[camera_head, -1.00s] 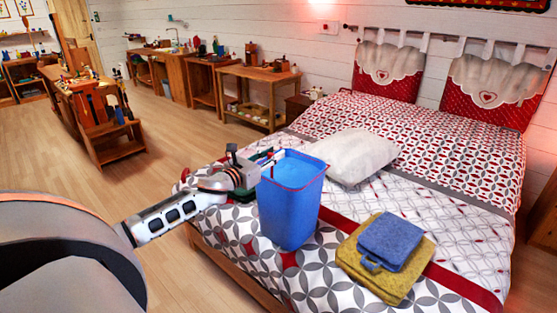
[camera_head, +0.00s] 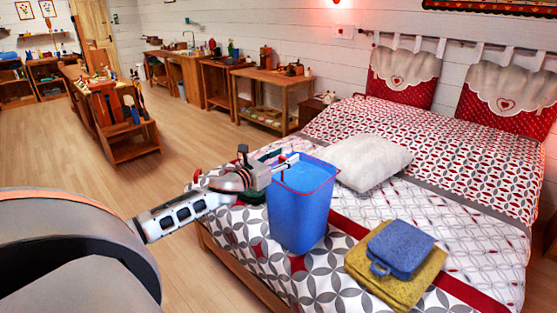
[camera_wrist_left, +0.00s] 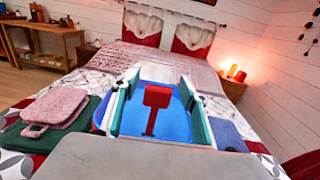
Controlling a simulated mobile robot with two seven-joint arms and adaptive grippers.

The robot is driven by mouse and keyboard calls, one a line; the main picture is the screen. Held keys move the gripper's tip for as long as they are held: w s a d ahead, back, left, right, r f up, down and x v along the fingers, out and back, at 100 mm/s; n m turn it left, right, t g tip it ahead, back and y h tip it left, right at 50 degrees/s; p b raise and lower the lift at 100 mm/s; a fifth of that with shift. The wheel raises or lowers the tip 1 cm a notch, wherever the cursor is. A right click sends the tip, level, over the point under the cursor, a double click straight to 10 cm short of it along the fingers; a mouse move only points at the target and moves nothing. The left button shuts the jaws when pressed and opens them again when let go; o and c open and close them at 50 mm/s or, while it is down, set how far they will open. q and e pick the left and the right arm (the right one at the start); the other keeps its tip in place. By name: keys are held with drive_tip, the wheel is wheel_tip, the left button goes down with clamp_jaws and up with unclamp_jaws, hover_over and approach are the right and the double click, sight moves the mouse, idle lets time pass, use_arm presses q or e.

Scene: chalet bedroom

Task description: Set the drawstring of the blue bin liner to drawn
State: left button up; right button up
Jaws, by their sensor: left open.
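The blue bin liner (camera_head: 300,215) stands upright as a tall, open-topped blue container on the near left part of the bed, with a thin red line along its rim. My left gripper (camera_head: 286,162) comes in from the left and is at the liner's back-left rim; it is open. In the left wrist view the liner's blue (camera_wrist_left: 184,125) shows between the open fingers of my left gripper (camera_wrist_left: 158,80). A red tab (camera_wrist_left: 157,97) on a short stem lies over the blue there, between the fingers. I cannot tell whether any finger touches it. My right gripper is not in view.
A folded blue cloth (camera_head: 400,247) lies on a yellow one (camera_head: 425,285) to the right of the liner. A white pillow (camera_head: 365,160) lies behind it. The patterned bed (camera_head: 450,215) holds them all.

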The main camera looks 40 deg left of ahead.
use_arm(q)
drive_tip(key=s, duration=1.2)
drive_tip(key=shift+a, duration=0.2)
idle(0.4)
drive_tip(key=s+d+f+n+g, duration=0.1)
drive_tip(key=s+d+f+n, duration=0.4)
drive_tip(key=f, duration=0.3)
drive_tip(key=s+d+f+n+g, duration=0.2)
drive_tip(key=d+f+n, duration=0.2)
drive_tip(key=f+n, duration=0.3)
drive_tip(key=s+d+f+n+g, duration=0.1)
drive_tip(key=s+d+f+n, duration=0.35)
drive_tip(key=f, duration=0.35)
drive_tip(key=s+d+f+n+g+h, duration=0.1)
drive_tip(key=s+d+f+n, duration=0.4)
drive_tip(key=d+n, duration=0.3)
drive_tip(key=s+d+f+n+g+h, duration=0.1)
drive_tip(key=s+d+f+n, duration=0.4)
drive_tip(key=d, duration=0.7)
drive_tip(key=n+g, duration=0.1)
drive_tip(key=n, duration=0.1)
drive_tip(key=shift+s+d+n, duration=0.15)
drive_tip(key=shift+d+n, duration=0.2)
